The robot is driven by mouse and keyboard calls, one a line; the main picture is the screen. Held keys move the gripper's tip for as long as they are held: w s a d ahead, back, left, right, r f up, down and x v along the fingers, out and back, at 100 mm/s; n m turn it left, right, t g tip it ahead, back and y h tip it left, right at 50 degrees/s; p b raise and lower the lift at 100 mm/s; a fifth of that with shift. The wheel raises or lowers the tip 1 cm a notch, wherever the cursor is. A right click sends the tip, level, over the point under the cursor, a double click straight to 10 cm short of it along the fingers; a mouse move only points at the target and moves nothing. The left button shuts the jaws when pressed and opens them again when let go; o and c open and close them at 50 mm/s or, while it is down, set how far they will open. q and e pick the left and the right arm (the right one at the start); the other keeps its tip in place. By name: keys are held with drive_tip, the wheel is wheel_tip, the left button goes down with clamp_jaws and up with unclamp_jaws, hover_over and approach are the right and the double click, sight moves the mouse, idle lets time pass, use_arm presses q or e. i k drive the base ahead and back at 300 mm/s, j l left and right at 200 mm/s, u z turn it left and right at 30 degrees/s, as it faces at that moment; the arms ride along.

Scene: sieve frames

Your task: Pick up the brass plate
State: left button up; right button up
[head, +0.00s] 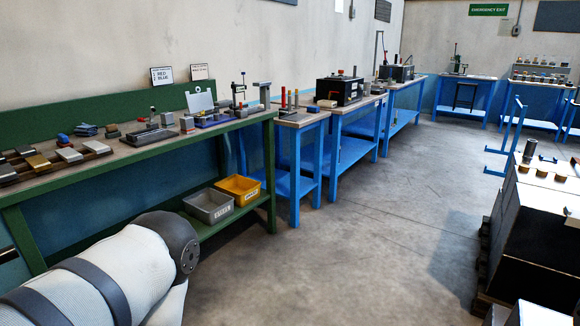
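A brass-coloured plate (38,162) lies near the left edge of the head view, on the top of a long green bench (120,160). It sits in a row with several grey metal plates (70,155) on a dark wooden rack or board. A white-sleeved arm of mine with dark bands and a round dark joint fills the lower left, below and in front of the bench. Neither gripper shows in this view. Nothing is seen touching the brass plate.
Blocks and small tools crowd the bench top right of the plates. A grey bin (209,206) and a yellow bin (238,189) stand on its lower shelf. Blue tables (300,120) continue beyond. The concrete floor (370,235) is clear; dark crates (535,240) stand right.

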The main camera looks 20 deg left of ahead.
sight(38, 163)
drive_tip(key=i+j+u, duration=0.15)
drive_tip(key=i+u, duration=0.2)
drive_tip(key=i, duration=0.2)
drive_tip(key=i+u, duration=0.4)
drive_tip(key=i, duration=0.15)
drive_tip(key=i+l+u, duration=0.1)
drive_tip(key=i+u, duration=0.25)
drive_tip(key=i, duration=0.2)
drive_tip(key=i+l+u, duration=0.35)
drive_tip(key=i, duration=0.15)
